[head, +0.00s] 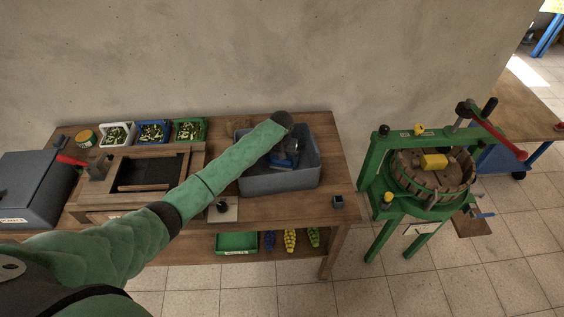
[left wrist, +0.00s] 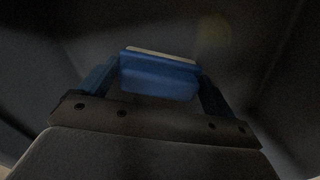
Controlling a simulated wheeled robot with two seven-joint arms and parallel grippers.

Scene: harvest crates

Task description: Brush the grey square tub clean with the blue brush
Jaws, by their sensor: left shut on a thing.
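The grey square tub (head: 280,182) stands on the wooden table at its right part. My left arm reaches from the left over the tub's near left side. My left gripper (head: 284,160) is inside the tub, shut on the blue brush. In the left wrist view the blue brush (left wrist: 158,75) sits between the two blue fingers of the gripper (left wrist: 155,88), with a pale strip along its far edge. The dark tub walls (left wrist: 285,60) surround it there. I cannot tell whether the brush touches the tub. My right gripper is not in view.
Small crates of green produce, white (head: 117,134), blue (head: 153,132) and green (head: 190,130), stand at the table's back left. A framed wooden tray (head: 190,168) lies left of the tub. A grey box (head: 40,185) is at the far left. A green press (head: 420,170) stands on the right.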

